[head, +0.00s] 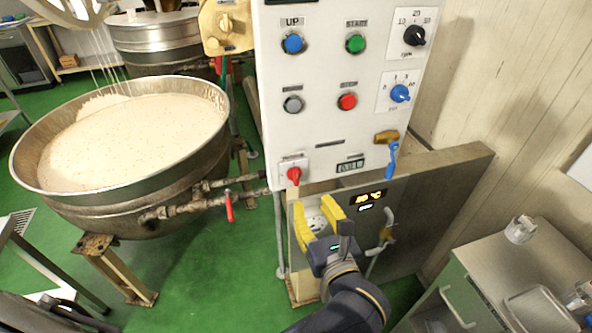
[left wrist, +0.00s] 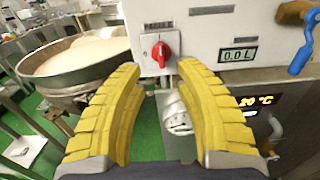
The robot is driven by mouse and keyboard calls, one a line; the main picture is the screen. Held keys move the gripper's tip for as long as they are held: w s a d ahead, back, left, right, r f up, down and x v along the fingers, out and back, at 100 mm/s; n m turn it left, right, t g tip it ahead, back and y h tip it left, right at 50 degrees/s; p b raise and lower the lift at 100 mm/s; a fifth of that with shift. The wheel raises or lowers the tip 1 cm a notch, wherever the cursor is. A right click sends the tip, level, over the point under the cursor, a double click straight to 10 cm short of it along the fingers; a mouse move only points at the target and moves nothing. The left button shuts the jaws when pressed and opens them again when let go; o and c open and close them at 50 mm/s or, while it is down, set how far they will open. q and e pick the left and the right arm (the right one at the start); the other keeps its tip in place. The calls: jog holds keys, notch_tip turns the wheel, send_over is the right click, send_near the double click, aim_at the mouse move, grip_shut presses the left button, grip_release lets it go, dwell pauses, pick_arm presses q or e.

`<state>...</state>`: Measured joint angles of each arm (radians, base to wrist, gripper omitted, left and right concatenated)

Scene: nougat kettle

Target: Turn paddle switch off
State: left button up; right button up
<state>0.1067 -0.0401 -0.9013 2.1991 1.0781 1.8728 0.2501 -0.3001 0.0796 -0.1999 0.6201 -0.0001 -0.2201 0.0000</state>
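A red rotary switch (head: 293,173) on a small white plate sits at the lower left corner of the white control panel (head: 322,120). It also shows in the left wrist view (left wrist: 161,52), with its handle roughly upright. The label above it is too blurred to read with certainty. My left gripper (head: 313,204) is open and empty, its yellow fingers below the panel's lower edge. In the left wrist view the fingertips (left wrist: 160,70) are spread either side of the switch, a little below it, and do not appear to touch it. My right gripper is not in view.
The panel also carries several push buttons, dark and blue knobs, and a small display (head: 350,165). A blue-handled valve (head: 391,160) hangs at its lower right. A large kettle (head: 125,140) of pale mass stands left, with a red-handled pipe valve (head: 229,205). A cabinet (head: 480,275) stands right.

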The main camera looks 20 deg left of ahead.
aim_at(297, 173)
pick_arm(q)
jog(key=x, duration=1.2)
jog(key=shift+w+a, duration=0.2)
jog(key=shift+w, duration=0.1)
jog(key=shift+c, duration=0.2)
jog(key=shift+r, duration=0.1)
grip_shut()
